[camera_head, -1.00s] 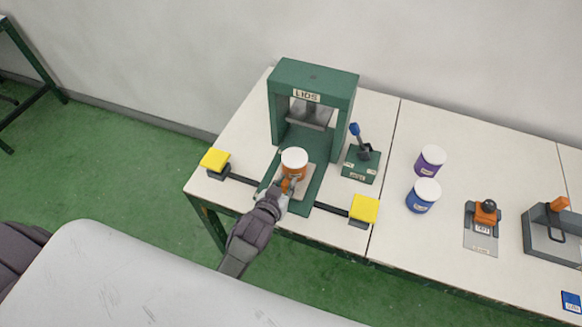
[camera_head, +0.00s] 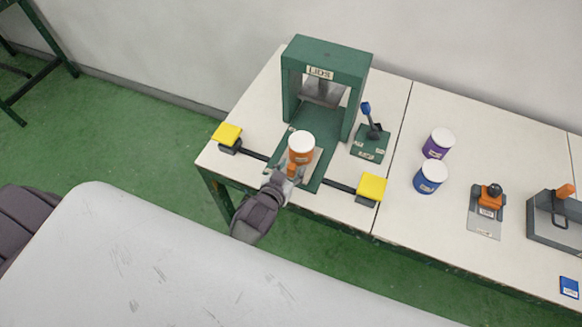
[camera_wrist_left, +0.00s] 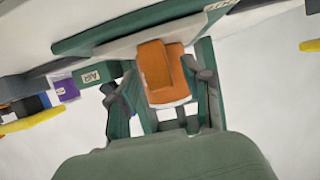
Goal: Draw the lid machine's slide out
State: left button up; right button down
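The green lid machine (camera_head: 352,62), labelled LIDS, stands at the back of the table. Its slide (camera_head: 318,160) lies in front of the frame and carries an orange pot (camera_head: 301,153) with a white top. The pot stands upright, forward of the press opening. My left gripper (camera_head: 287,177) is at the slide's front end, on its orange handle (camera_head: 291,170). In the left wrist view, orange parts (camera_wrist_left: 155,65) sit between the two fingers; the exact contact is partly hidden. My right gripper is not in view.
Yellow pads (camera_head: 228,134) and (camera_head: 372,186) flank the slide on black bars. A blue-knobbed lever (camera_head: 366,110) stands right of the machine. Purple (camera_head: 438,146) and blue (camera_head: 430,179) pots, an orange-knobbed tool (camera_head: 490,200) and a grey box (camera_head: 553,222) stand farther right.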

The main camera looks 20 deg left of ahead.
pick_arm(q)
jog(key=v, duration=1.2)
jog(key=shift+f, duration=0.1)
jog(key=s+d+f+m+g, duration=0.1)
jog(key=s+f+g, duration=0.3)
jog(key=f, duration=0.8)
jog(key=s+f+g, duration=0.2)
jog(key=s+f, duration=0.4)
jog(key=f, duration=0.7)
jog(key=s+a+f+g, duration=0.3)
jog(key=s+f, duration=0.4)
jog(key=s, duration=0.2)
jog(key=s+a+f+m+g, duration=0.1)
jog(key=s+a+f+g, duration=0.2)
jog(key=s+f, duration=0.4)
jog(key=s, duration=0.3)
jog(key=shift+s+a+f, duration=0.2)
jog(key=shift+s+a, duration=0.1)
jog(key=shift+a, duration=0.05)
